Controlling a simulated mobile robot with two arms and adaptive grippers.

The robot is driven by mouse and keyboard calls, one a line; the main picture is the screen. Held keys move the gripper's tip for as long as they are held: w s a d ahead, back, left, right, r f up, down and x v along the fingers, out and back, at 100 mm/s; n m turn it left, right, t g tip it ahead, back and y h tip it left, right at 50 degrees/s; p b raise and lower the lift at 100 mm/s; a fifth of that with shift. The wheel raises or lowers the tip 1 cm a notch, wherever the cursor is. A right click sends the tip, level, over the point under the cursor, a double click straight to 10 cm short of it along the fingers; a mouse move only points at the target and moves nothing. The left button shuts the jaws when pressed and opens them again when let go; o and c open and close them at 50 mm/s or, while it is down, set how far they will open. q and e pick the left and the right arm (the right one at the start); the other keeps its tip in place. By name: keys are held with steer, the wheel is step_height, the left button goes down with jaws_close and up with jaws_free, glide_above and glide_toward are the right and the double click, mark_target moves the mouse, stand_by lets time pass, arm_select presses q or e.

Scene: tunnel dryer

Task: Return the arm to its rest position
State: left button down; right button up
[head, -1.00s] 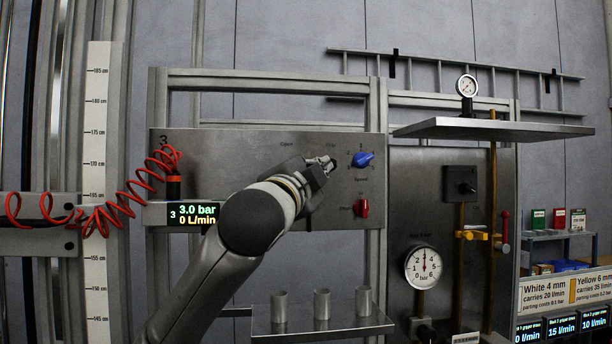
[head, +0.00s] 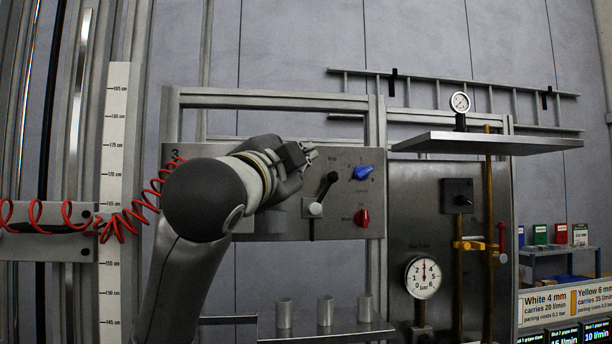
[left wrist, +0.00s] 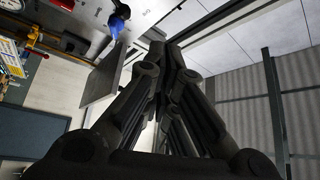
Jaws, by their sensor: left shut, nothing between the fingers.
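My left arm rises from the bottom left of the head view. My left gripper (head: 308,152) is shut and empty, in front of the upper part of the grey control panel (head: 345,212). It is apart from the black-knobbed lever (head: 325,186), which leans up to the right, and from the blue knob (head: 362,172). In the left wrist view the shut fingers (left wrist: 163,48) point away from me, and the blue knob (left wrist: 117,26) shows left of them. The arm hides the panel's left part and its display. My right gripper is not in view.
A red knob (head: 361,217) sits low on the panel. A shelf (head: 360,330) below holds metal cups (head: 325,311). To the right are a flat metal plate (head: 490,142), a pressure gauge (head: 423,278) and a brass pipe (head: 488,210). A red coiled hose (head: 108,228) hangs at left.

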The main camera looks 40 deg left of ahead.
arm_select(q)
steer(key=shift+s, duration=0.35)
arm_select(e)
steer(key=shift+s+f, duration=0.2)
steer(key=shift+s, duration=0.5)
arm_select(q)
steer(key=shift+s+d+r, duration=0.15)
steer(key=shift+d, duration=0.05)
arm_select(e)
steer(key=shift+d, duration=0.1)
